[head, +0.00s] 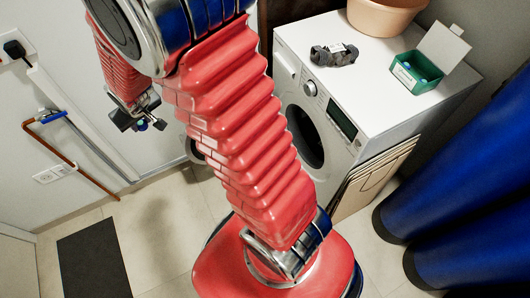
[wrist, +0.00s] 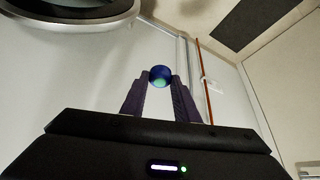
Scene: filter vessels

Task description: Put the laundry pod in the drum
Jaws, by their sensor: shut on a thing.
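My gripper (head: 140,112) is shut on the laundry pod, a small blue and green ball (wrist: 160,76) held between the two fingertips in the wrist view. In the head view my gripper hangs at the upper left, well left of the white washing machine (head: 345,85), and the pod (head: 142,125) is tiny there. The machine's dark round drum opening (head: 303,137) is on its front, partly hidden behind my red arm. A grey round rim, apparently the open door (head: 197,150), shows left of my arm. A round rim (wrist: 75,22) also shows at the wrist view's upper left.
On the machine stand a green pod box (head: 417,73) with its lid up, a dark grey bundle (head: 334,55) and a tan basin (head: 385,14). Blue cylinders (head: 470,190) stand at right. A copper pipe (head: 75,163) runs along the left wall. A dark mat (head: 93,262) lies on the floor.

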